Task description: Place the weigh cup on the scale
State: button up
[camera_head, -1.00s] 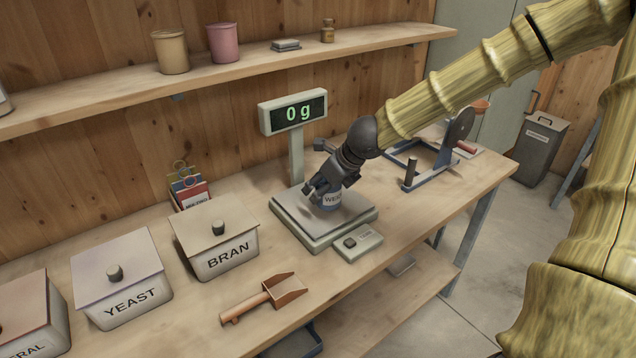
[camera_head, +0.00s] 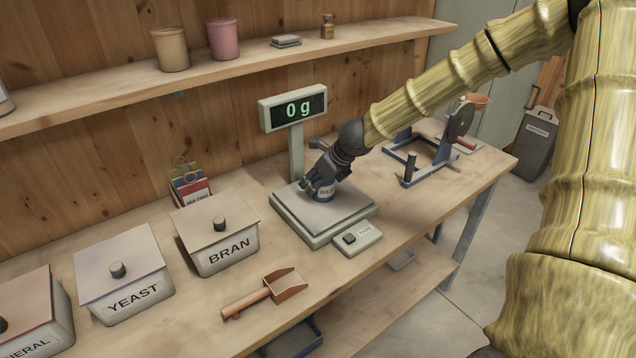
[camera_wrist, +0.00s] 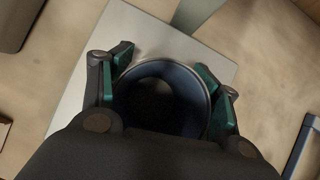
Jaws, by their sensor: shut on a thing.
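In the wrist view the dark round cup (camera_wrist: 163,98) is between the two green-padded fingers (camera_wrist: 165,78), with the pale scale plate (camera_wrist: 75,100) beneath. The scale display (camera_head: 293,110) reads 0 g.
The BRAN bin (camera_head: 226,252) and YEAST bin (camera_head: 127,285) stand left of the scale. A scoop (camera_head: 270,290) lies in front. A blue-framed device (camera_head: 425,160) is to the right. A shelf (camera_head: 230,73) runs above the bench.

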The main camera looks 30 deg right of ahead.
jog(key=o, duration=0.9)
jog(key=shift+f, duration=0.1)
jog(key=shift+o, duration=0.2)
jog(key=shift+s+r, duration=0.1)
jog(key=shift+r, duration=0.1)
jog(key=p+v, duration=0.3)
jog(key=v, duration=0.8)
jog(key=shift+s+r, duration=0.2)
jog(key=shift+r, duration=0.1)
